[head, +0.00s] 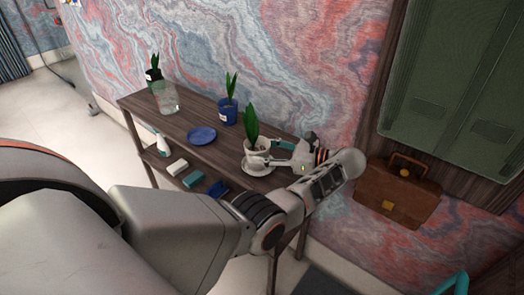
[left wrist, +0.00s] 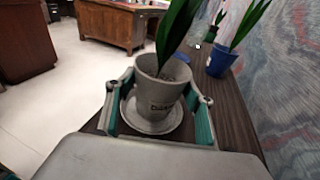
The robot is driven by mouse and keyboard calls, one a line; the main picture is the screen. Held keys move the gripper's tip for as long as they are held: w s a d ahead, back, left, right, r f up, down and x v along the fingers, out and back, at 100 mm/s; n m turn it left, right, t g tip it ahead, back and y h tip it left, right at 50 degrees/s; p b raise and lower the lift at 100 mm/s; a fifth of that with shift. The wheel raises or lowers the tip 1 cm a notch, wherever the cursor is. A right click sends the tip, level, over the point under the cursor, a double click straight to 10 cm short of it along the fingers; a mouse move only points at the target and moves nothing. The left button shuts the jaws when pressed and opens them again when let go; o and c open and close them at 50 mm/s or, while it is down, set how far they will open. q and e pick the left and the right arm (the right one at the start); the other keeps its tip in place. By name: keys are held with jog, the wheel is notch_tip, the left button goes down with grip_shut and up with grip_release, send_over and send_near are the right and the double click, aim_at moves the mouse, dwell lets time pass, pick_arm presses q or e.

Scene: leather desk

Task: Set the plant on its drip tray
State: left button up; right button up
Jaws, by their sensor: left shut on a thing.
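A white pot (head: 257,152) with a tall green-leaved plant (head: 251,125) stands near the right end of the dark wooden shelf table. My left gripper (head: 270,153) reaches in from the right side and is shut on this pot. In the left wrist view the pot (left wrist: 159,90) is upright between the two teal-padded fingers (left wrist: 160,99). A white drip tray (head: 258,170) is directly under the pot; it also shows in the left wrist view (left wrist: 150,125). I cannot tell whether the pot's base touches the tray. My right gripper is not in view.
A blue saucer (head: 202,136), a blue potted plant (head: 228,113), a glass jar (head: 168,99) and a black potted plant (head: 154,74) stand left on the tabletop (head: 185,117). Small items lie on the lower shelf. A brown briefcase (head: 397,193) is at the right.

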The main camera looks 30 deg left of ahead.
pick_arm(q)
jog(key=shift+s+d+r, duration=0.1)
jog(key=shift+d+r, duration=0.05)
jog(key=shift+f, duration=0.2)
jog(key=o, duration=1.5)
jog(key=shift+o, duration=0.2)
jog(key=shift+r, duration=0.1)
jog(key=shift+r, duration=0.15)
